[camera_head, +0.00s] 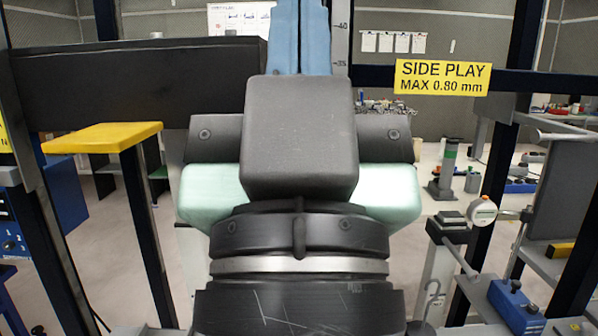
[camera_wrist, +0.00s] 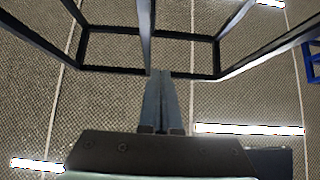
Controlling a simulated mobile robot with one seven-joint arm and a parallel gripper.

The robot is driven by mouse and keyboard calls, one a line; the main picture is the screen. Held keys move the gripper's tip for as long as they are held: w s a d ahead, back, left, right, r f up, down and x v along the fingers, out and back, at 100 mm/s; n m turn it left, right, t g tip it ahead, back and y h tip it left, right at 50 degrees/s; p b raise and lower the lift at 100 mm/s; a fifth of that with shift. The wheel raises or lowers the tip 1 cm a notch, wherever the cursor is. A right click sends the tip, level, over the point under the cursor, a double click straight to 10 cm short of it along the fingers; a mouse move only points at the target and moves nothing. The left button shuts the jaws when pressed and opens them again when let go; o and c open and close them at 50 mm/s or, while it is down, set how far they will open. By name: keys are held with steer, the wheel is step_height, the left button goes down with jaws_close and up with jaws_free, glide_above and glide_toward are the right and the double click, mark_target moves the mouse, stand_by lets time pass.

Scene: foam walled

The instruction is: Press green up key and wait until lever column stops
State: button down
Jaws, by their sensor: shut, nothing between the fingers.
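My gripper points upward, its two pale blue fingers together, with nothing between them; the fingers show in the wrist view (camera_wrist: 161,78). In the head view the dark wrist block hides their base and their tips run past the top edge. I cannot make out a green up key in either view. A vertical scale strip (camera_head: 341,40) marked 35 and 40 stands right beside the fingers in the picture. I cannot tell whether it belongs to the lever column. My fingers are not seen touching any key.
A yellow-topped stand (camera_head: 103,137) is at the left, a blue box (camera_head: 518,300) with knobs at the lower right. A dial gauge (camera_head: 482,212) stands near it. A yellow SIDE PLAY sign (camera_head: 442,77) hangs on a dark bar. Dark frame beams (camera_wrist: 150,35) surround the gripper overhead.

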stand_by(0.7)
steer(key=w+f+n+g+h+p, duration=0.1)
steer(key=w+f+n+g+p, duration=0.2)
steer(key=w+p, duration=0.4)
steer(key=w+f+n+g+p, duration=0.35)
steer(key=w+p, duration=0.25)
steer(key=w, duration=0.2)
steer(key=w+a+f+n+g+h+p, duration=0.1)
steer(key=w+f+n+g+p, duration=0.35)
steer(key=f+p, duration=0.7)
steer(key=s+f+n+g+h+p, duration=0.1)
steer(key=s+f+n+g+p, duration=0.3)
steer(key=f, duration=0.5)
steer(key=s+f+n+g+p, duration=0.4)
steer(key=s+f+n+p, duration=0.3)
steer(key=f, duration=0.3)
steer(key=shift+s+d+f+h+p, duration=0.15)
steer(key=shift+s+f+h+p, duration=0.25)
steer(key=shift+s, duration=0.4)
steer(key=shift+r, duration=0.1)
